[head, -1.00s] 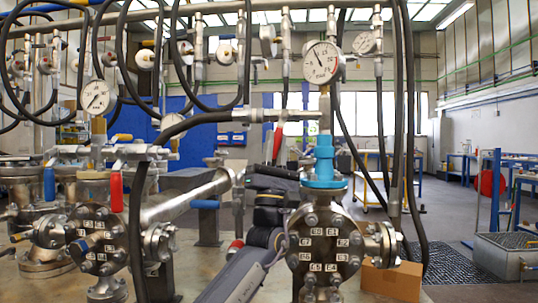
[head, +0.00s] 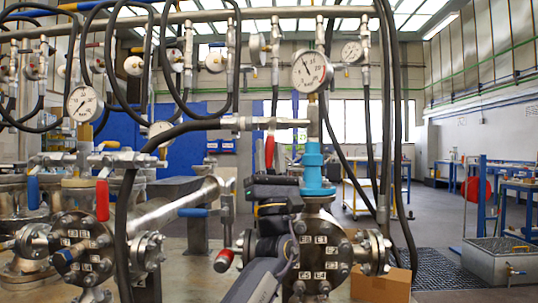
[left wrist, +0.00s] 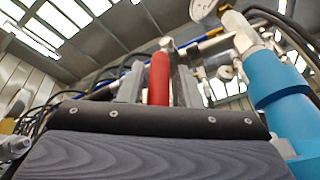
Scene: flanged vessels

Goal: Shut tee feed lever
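A red lever handle (head: 269,152) hangs down from the horizontal feed pipe (head: 262,123) that joins the tee above a bright blue fitting (head: 313,170). My left gripper (head: 272,181) is dark, just below the lever and left of the blue fitting. In the left wrist view the red lever (left wrist: 159,78) shows between the two grey fingers of my left gripper (left wrist: 158,85). The fingers stand apart, one on each side of it; I cannot tell if they touch it. The blue fitting (left wrist: 284,95) is close on the right there. My right gripper is not in view.
A flanged vessel (head: 320,250) with labelled bolts stands beside my left wrist. A pressure gauge (head: 312,71) sits above the blue fitting. Black hoses (head: 388,130) hang on the right. Another red lever (head: 102,200) and a blue lever (head: 33,192) are at left.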

